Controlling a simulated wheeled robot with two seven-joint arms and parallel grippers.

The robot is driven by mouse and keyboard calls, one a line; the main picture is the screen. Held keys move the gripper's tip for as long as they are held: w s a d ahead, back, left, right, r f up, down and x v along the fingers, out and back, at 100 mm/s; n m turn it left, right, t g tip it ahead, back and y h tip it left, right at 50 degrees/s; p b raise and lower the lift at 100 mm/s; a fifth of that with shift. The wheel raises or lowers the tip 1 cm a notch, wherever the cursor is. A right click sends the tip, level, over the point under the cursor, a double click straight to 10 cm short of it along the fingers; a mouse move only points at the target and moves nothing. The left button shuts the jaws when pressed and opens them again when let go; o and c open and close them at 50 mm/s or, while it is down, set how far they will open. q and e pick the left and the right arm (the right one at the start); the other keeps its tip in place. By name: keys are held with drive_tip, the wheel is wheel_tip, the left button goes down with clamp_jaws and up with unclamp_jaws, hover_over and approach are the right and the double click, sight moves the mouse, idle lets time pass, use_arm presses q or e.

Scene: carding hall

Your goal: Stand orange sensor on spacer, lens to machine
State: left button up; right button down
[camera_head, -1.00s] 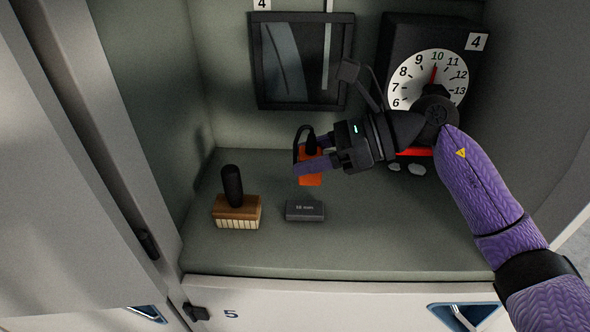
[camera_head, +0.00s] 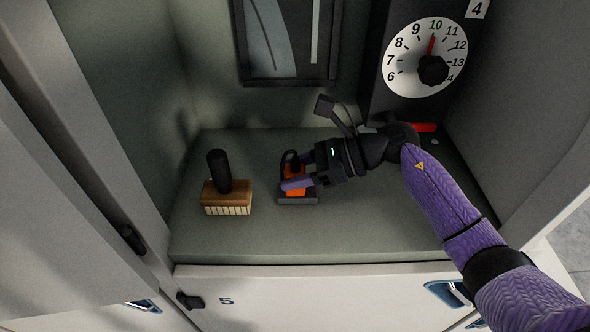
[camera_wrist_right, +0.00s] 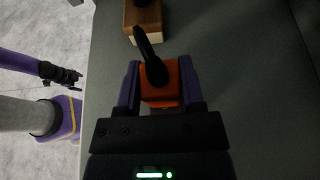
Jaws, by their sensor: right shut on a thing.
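The orange sensor (camera_head: 294,181), with a black cable loop on top, is between the fingers of my right gripper (camera_head: 296,184), which is shut on it. It is upright and directly above the dark grey spacer (camera_head: 298,200); it looks to be at the spacer's top, but I cannot tell whether it touches. In the right wrist view the sensor (camera_wrist_right: 160,84) sits between both purple fingers, with the black cable (camera_wrist_right: 149,56) rising from it. The lens is not visible. My left gripper is not in the head view.
A wooden brush (camera_head: 227,194) with a black handle stands left of the spacer. A dial (camera_head: 425,58) with a black knob and a dark window (camera_head: 289,40) are at the back. The shelf (camera_head: 330,237) is clear in front, up to its edge.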

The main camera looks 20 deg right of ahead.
drive_tip(key=shift+c, duration=1.6)
unclamp_jaws()
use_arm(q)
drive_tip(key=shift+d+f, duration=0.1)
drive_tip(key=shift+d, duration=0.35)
use_arm(e)
drive_tip(key=shift+o, duration=0.6)
drive_tip(key=shift+r, duration=0.15)
drive_tip(key=v, duration=0.3)
drive_tip(key=b+v, duration=0.1)
drive_tip(key=v, duration=0.2)
drive_tip(key=shift+d, duration=0.3)
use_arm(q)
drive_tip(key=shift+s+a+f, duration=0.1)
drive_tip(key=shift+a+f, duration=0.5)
use_arm(e)
drive_tip(key=shift+s+d+r, duration=0.2)
drive_tip(key=shift+d, duration=0.15)
